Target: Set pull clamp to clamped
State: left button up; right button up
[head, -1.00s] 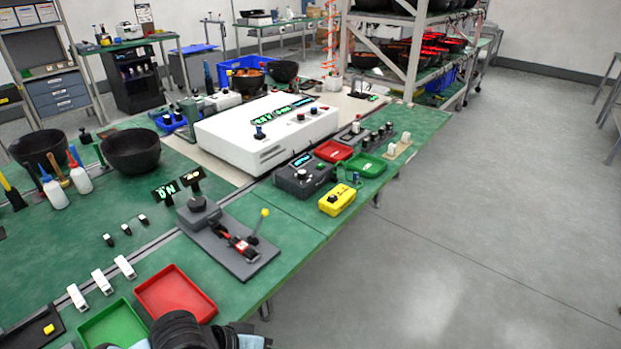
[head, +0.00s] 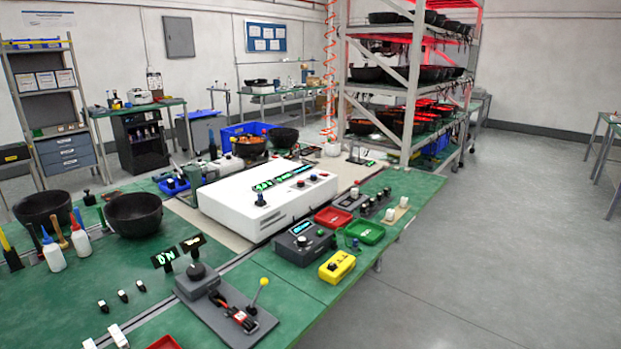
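The pull clamp (head: 237,316) sits on a grey base plate (head: 254,332) on the green bench, near the bottom of the head view. It has a red body and a lever (head: 257,294) with a yellow ball knob (head: 264,281). The lever stands up, tilted slightly to the right. I cannot tell from here whether the clamp's hook is engaged. A dark grey block with a round knob (head: 196,272) stands at the plate's left end. Neither of my grippers shows in this view.
A yellow box (head: 337,267) and a grey meter box (head: 304,243) stand right of the clamp. Behind is a large white unit (head: 266,202). Black bowls (head: 134,216) and bottles (head: 80,239) are at the left. The floor (head: 470,250) right of the bench is clear.

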aim_at(264, 281)
jog(key=i+l+u, duration=0.1)
jog(key=l+u, duration=0.2)
jog(key=l, duration=0.85)
jog(key=l+u, duration=0.3)
jog(key=l, duration=0.85)
